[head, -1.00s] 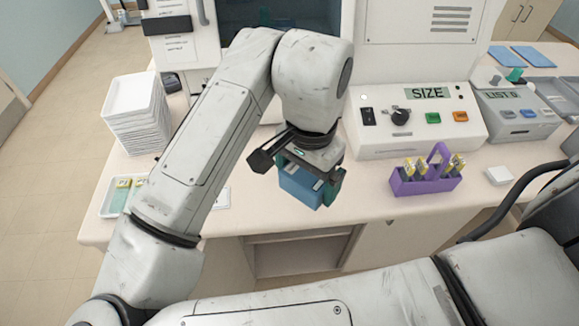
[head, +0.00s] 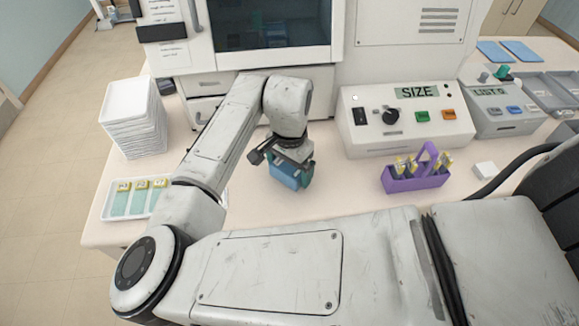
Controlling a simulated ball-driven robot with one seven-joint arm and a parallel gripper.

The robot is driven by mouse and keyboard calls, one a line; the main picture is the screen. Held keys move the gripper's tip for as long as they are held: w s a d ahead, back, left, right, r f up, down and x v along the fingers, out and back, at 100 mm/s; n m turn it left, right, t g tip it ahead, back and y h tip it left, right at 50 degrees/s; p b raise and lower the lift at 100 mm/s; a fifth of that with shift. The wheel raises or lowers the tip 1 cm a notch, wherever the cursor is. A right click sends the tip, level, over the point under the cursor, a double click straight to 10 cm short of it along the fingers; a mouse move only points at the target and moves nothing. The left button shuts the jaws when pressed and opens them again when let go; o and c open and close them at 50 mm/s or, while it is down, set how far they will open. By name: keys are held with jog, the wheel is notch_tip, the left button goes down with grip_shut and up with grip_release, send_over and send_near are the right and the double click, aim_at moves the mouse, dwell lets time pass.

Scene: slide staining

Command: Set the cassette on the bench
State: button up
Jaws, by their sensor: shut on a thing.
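The blue cassette (head: 283,179) is held in my gripper (head: 291,176), which is shut on it and points down. The gripper's teal fingers are on either side of the cassette. Both are over the middle of the pale bench (head: 330,190), between the slide tray and the purple rack. I cannot tell whether the cassette's underside touches the bench top. Part of the cassette is hidden by the gripper.
A white tray with slides (head: 136,212) lies at left, below a stack of white trays (head: 133,115). A purple rack (head: 416,184) with slides stands at right. The SIZE control box (head: 408,132) is behind it. Bare bench lies around the cassette.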

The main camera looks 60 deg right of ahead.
jog(key=shift+f, duration=0.25)
jog(key=shift+f, duration=0.1)
jog(key=shift+f, duration=0.1)
jog(key=o, duration=0.8)
notch_tip(320, 180, up, 12)
jog(key=shift+r+b, duration=0.2)
jog(key=shift+b, duration=0.45)
